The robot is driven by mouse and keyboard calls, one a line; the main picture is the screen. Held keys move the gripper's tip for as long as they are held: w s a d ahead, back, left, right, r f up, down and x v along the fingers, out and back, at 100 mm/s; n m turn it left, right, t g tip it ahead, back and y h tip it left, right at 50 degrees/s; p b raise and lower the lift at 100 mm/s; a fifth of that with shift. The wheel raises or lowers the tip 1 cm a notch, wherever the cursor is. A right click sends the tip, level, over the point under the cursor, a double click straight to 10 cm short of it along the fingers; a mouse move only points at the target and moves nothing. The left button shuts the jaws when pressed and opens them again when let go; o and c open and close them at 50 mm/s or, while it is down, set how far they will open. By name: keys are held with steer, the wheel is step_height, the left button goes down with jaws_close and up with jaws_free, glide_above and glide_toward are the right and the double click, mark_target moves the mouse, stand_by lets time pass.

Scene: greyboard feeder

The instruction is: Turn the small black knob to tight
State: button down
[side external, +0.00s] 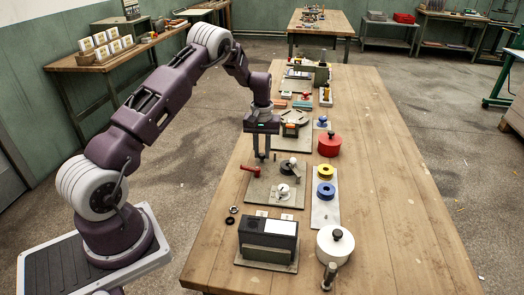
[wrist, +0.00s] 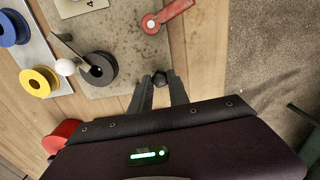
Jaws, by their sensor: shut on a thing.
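The small black knob (wrist: 160,78) is at the edge of a grey plate (wrist: 125,50) in the wrist view, between the tips of my gripper (wrist: 160,84). My gripper is shut on the knob, one finger on each side. In the side external view my gripper (side external: 262,158) points straight down at the far end of the plate (side external: 262,196), and the fingers hide the knob there. No marking for tight can be read, and the knob's turn angle cannot be told.
A red lever (wrist: 176,10) and a black spool (wrist: 98,68) with a white-ball handle (wrist: 65,67) are on the same plate. Yellow (wrist: 39,81) and blue (wrist: 12,28) spools lie beside it. A red pot (side external: 330,144) stands to the right. The table's right side is clear.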

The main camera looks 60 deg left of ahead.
mark_target(262, 154)
steer(key=n, duration=0.4)
steer(key=shift+n, duration=2.1)
steer(key=c, duration=1.3)
jaws_free()
steer(key=shift+o, duration=0.2)
step_height(262, 154, up, 7)
steer(key=shift+r, duration=0.1)
